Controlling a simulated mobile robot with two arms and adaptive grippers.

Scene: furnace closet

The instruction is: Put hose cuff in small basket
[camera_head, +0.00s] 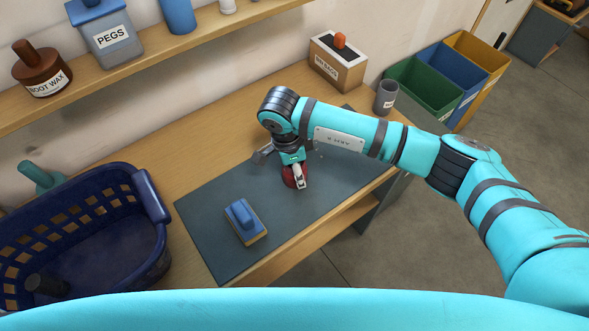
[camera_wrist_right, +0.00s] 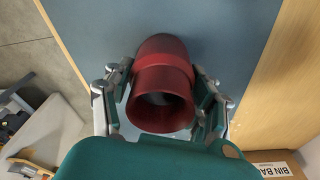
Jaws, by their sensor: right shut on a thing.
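The hose cuff is a short, dark red, stepped tube (camera_wrist_right: 165,80) with an open mouth facing the wrist camera. My right gripper (camera_wrist_right: 162,104) is shut on it, with one finger on each side. In the head view the red cuff (camera_head: 288,178) is partly hidden by the right gripper (camera_head: 295,177), over the dark mat on the bench. I cannot tell whether the cuff touches the mat. A dark blue slatted basket (camera_head: 150,196) stands at the left of the bench, holding a dark cylindrical thing (camera_head: 47,285). My left gripper is not in view.
A blue-handled brush or block (camera_head: 242,220) lies on the grey mat (camera_head: 205,210) between basket and gripper. A labelled box (camera_head: 337,68) and grey cup (camera_head: 386,97) stand at the back right. A shelf (camera_head: 150,57) with jars overhangs the wall side.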

